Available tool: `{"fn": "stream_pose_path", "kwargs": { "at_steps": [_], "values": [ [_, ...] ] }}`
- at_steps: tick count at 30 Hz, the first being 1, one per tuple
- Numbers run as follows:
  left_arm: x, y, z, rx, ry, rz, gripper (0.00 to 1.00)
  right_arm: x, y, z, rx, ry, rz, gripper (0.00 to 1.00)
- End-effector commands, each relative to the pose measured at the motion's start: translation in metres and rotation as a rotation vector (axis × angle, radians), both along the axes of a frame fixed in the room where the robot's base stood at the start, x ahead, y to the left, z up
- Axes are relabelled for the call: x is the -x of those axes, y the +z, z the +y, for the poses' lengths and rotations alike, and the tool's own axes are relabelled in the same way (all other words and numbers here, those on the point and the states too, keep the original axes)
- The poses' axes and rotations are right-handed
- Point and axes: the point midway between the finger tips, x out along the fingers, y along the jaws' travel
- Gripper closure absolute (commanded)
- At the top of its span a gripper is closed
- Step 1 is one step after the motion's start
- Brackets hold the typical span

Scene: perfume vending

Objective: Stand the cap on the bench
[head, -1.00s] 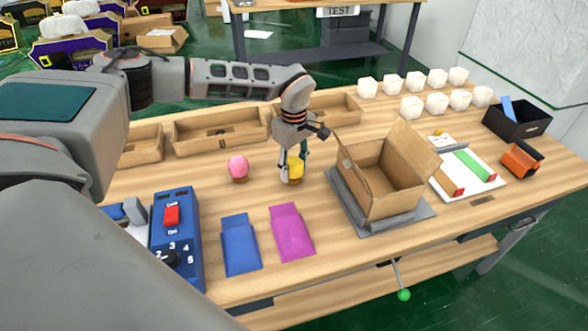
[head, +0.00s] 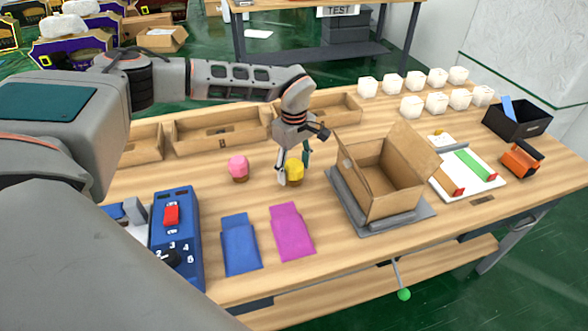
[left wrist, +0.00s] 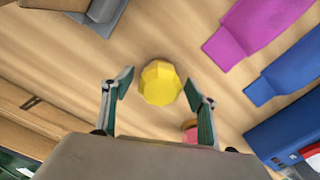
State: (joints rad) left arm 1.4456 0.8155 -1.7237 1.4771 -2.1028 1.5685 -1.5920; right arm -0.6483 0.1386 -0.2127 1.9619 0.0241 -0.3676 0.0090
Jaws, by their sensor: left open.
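A yellow faceted cap (head: 295,170) with a brown lower part stands upright on the wooden bench (head: 330,250). It also shows in the left wrist view (left wrist: 160,83), lying between and just beyond the fingertips. My left gripper (head: 294,172) is open around the cap and points down at it; in the left wrist view its two fingers (left wrist: 160,90) are spread on either side with gaps to the cap. A pink cap (head: 238,167) with a brown lower part stands to the left of the yellow one. My right gripper is not in view.
An open cardboard box (head: 385,185) on a grey base stands right of the gripper. Blue (head: 241,244) and magenta (head: 291,231) pouches lie in front. A blue control box (head: 176,240) is at front left. Wooden trays (head: 222,131) and white cubes (head: 411,106) are behind.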

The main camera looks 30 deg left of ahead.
Motion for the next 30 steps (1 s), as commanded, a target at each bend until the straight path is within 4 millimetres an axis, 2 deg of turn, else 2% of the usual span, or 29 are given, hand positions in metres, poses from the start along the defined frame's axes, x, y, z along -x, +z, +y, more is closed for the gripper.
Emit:
{"fn": "stream_pose_path", "kwargs": {
  "at_steps": [9, 15, 21, 30],
  "values": [
    [-0.001, 0.063, 0.0, 0.001, 0.0, -0.005, 0.42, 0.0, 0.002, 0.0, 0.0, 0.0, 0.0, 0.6],
    [-0.001, 0.097, 0.0, 0.0, 0.0, -0.003, 0.42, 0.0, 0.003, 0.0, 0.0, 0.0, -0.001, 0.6],
    [0.0, 0.114, 0.0, 0.0, 0.0, 0.0, 0.42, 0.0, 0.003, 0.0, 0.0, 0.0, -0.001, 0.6],
    [0.0, 0.116, 0.0, 0.0, 0.0, 0.0, 0.42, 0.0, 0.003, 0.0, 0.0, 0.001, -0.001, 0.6]
  ]
}}
